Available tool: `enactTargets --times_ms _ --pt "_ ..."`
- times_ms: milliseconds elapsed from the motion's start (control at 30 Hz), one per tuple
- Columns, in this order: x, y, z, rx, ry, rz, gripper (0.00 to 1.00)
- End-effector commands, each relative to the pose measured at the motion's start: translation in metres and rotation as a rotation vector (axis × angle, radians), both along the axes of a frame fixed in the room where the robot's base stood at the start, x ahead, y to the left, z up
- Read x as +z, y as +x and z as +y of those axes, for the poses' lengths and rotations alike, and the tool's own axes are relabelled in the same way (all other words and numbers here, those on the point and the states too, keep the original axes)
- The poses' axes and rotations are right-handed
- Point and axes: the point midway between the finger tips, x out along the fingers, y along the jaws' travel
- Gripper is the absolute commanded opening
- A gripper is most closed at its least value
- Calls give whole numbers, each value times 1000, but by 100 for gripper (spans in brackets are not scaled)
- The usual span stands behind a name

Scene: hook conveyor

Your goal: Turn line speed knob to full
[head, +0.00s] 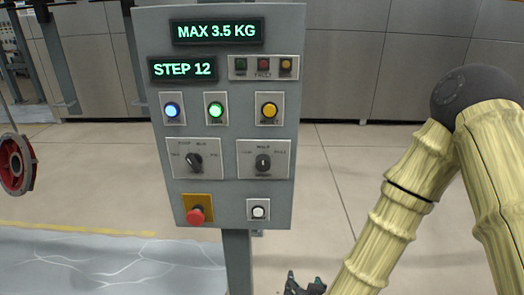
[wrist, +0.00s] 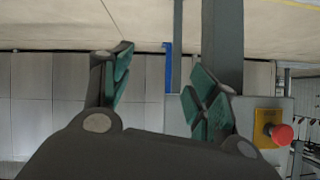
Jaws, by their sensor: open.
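The line speed knob (head: 263,163) is a dark round knob on a light plate at the right of the grey control panel (head: 228,240) in the head view. Its labels read roughly slow, half and full, with full at the right. Its pointer looks about upright, toward half. My gripper (head: 305,284) is at the bottom edge of the head view, below and right of the panel, apart from the knob and mostly cut off. In the wrist view my gripper (wrist: 160,88) is open and empty, its green-padded fingers apart. The knob is not visible there.
A similar selector knob (head: 195,161) sits left of the speed knob. Below are a red emergency stop (head: 196,215) and a white button (head: 258,210). Lit buttons sit above. A red wheel-like part (head: 15,164) hangs at far left. The floor right of the panel is clear.

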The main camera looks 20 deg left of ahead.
Motion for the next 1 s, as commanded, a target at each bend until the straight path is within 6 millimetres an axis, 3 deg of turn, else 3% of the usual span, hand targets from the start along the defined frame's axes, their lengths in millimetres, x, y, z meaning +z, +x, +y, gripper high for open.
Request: enactTargets --times_ms 33,200,300,400,500,667,1000 --pt "55 10 24 2 27 -86 59" --pt "182 20 81 -12 102 -327 59" --pt "236 17 102 -24 135 -428 59" --pt "271 12 115 -33 157 -494 59" --pt "288 10 121 -41 169 -526 59" --pt "295 18 125 -45 172 -537 59" --pt "296 68 139 -45 171 -536 59"
